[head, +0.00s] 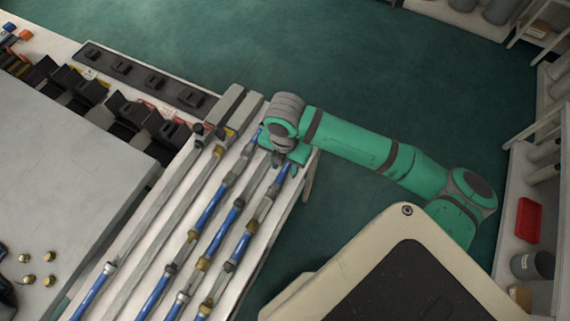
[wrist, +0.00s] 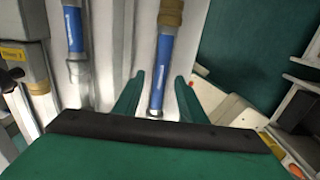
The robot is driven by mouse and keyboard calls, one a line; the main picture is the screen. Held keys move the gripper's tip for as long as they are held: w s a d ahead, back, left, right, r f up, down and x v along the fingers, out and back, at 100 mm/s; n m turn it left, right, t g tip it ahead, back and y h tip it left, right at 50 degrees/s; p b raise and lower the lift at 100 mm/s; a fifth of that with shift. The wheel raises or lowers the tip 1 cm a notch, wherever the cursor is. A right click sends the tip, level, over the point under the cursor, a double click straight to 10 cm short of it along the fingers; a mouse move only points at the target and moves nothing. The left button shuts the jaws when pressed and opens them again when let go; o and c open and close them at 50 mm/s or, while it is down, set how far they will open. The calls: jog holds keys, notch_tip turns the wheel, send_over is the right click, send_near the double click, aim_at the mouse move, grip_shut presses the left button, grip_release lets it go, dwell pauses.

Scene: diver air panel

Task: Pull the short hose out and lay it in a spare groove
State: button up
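Several blue hoses with brass and grey fittings lie in the grooves of a pale slanted rack (head: 140,262) in the head view. I cannot tell for sure which is the short hose. My gripper (head: 284,168) is over the rack's upper right end, by the end of the rightmost blue hose (head: 240,248). In the wrist view, my gripper (wrist: 158,96) is open, its green fingers on either side of a blue hose end (wrist: 162,62) with a brass collar above. Small gaps show beside the hose. Another blue hose (wrist: 73,29) lies to its left.
Grooves toward the rack's left look partly bare. A grey panel (head: 62,150) with brass fittings (head: 29,279) and a row of black clips (head: 130,110) lies left. Green floor is clear behind. Shelves with a red bin (head: 528,220) stand right.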

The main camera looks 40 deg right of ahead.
jog(key=shift+r, duration=0.1)
notch_tip(320, 180, up, 11)
jog(key=shift+f, duration=0.2)
dwell(0.4)
